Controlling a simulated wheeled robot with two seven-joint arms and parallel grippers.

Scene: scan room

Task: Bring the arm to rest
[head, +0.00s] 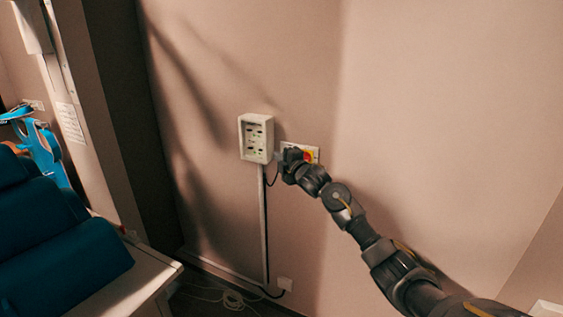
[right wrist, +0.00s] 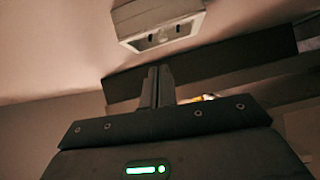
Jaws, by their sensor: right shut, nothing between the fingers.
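My right arm reaches in from the lower right in the head view, with its right gripper (head: 283,160) at the wall beside a white socket box (head: 256,138). A small white panel with a red and yellow switch (head: 309,156) is just right of the gripper and partly hidden by it. In the right wrist view the gripper's fingers (right wrist: 161,72) are shut with nothing between them. The socket box also shows above the fingertips (right wrist: 158,24). I cannot tell whether the fingertips touch anything. My left gripper is not in view.
A white conduit and dark cable (head: 265,225) run down the wall to loose cable on the floor (head: 233,298). A white bench (head: 140,272) with blue cushions (head: 75,262) stands at the lower left. The wall to the right of my arm is bare.

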